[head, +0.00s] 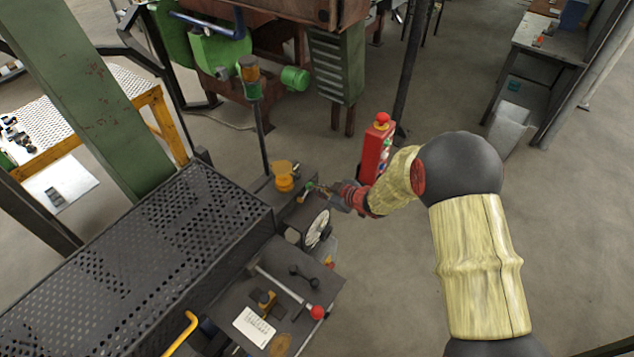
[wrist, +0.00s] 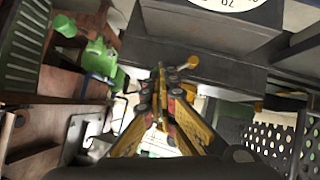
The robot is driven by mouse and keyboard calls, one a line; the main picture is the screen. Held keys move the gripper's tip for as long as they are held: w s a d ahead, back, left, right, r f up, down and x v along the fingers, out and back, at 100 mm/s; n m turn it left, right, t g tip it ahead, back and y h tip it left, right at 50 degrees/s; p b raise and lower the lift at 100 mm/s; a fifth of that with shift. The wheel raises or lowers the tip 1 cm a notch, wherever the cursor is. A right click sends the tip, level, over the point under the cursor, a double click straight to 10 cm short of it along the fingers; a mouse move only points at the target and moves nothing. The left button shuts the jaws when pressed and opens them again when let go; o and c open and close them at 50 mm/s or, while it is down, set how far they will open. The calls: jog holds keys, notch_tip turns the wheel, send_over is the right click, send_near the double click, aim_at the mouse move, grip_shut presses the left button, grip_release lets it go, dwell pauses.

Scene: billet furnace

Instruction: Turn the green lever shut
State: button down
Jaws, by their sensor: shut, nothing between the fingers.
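A small green piece, which looks like the green lever (head: 309,186), shows in the head view on the side of the dark console, just right of a yellow fitting. My gripper (head: 328,191) reaches in from the right with its fingertips close beside it. I cannot tell whether they touch. In the wrist view the fingers of my gripper (wrist: 160,82) are shut, with nothing between them, and point at a dark block. A brass-coloured knob on a short stem (wrist: 190,62) shows just right of the fingertips. No green lever can be made out there, so its angle is unclear.
A white dial (head: 317,228) sits just below my gripper. A red post with buttons (head: 376,150) stands close behind my forearm. The console top (head: 290,285) carries a red-knobbed lever (head: 317,312). A perforated walkway (head: 150,250) lies left.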

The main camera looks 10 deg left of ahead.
jog(key=shift+w+d+f+m+g+p, duration=0.25)
jog(key=shift+w+f+m+g+p, duration=0.3)
jog(key=shift+p, duration=1.25)
jog(key=shift+w+d+f, duration=0.2)
jog(key=shift+w+f, duration=0.35)
jog(key=shift+f, duration=0.3)
jog(key=shift+w+f, duration=0.1)
jog(key=shift+f, duration=0.05)
jog(key=shift+f, duration=0.1)
